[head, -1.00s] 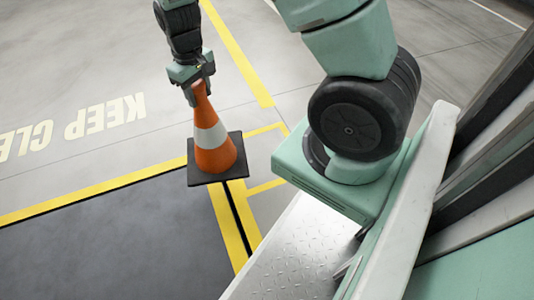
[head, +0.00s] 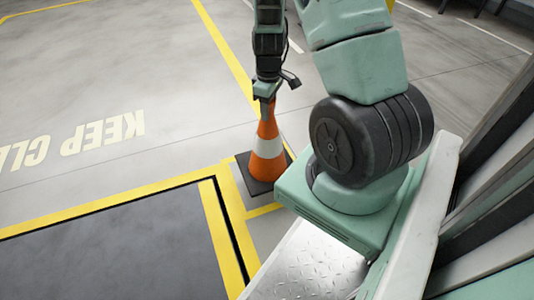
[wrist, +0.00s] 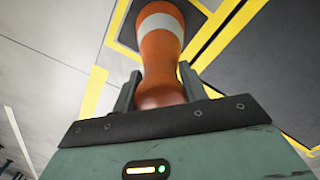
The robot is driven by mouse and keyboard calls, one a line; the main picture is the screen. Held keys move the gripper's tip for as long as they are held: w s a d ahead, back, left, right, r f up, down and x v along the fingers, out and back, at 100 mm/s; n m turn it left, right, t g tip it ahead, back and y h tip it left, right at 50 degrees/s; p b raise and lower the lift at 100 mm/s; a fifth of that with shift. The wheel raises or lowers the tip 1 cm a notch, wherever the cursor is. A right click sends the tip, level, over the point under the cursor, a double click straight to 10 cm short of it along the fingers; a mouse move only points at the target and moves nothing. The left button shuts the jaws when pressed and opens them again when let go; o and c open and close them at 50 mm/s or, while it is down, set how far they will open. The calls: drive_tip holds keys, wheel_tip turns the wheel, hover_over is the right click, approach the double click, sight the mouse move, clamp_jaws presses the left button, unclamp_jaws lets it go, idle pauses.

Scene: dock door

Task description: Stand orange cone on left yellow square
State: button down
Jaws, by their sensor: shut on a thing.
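The orange cone (head: 267,168) has a white band and a square black base, and it looks upright in the head view. My gripper (head: 266,104) is shut on its narrow top. In the wrist view, the two fingers of my gripper (wrist: 160,90) lie on either side of the cone (wrist: 158,62). A yellow-outlined square (head: 264,210) lies on the floor beside the dark dock plate. The black base covers much of it in the head view. I cannot tell whether the base touches the floor.
The dark dock plate (head: 110,250) with yellow edging lies at lower left. A metal tread plate (head: 310,262) lies beside my arm's mount. Open grey floor with "KEEP CLEAR"-style lettering (head: 75,142) spreads left. A long yellow line (head: 222,45) runs behind the cone.

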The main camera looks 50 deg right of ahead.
sight(268, 129)
wheel_tip(268, 129, down, 9)
drive_tip(key=b, duration=0.4)
drive_tip(key=shift+r+b, duration=0.15)
drive_tip(key=shift+b, duration=0.2)
drive_tip(key=c, duration=0.8)
unclamp_jaws()
drive_tip(key=shift+f, duration=0.2)
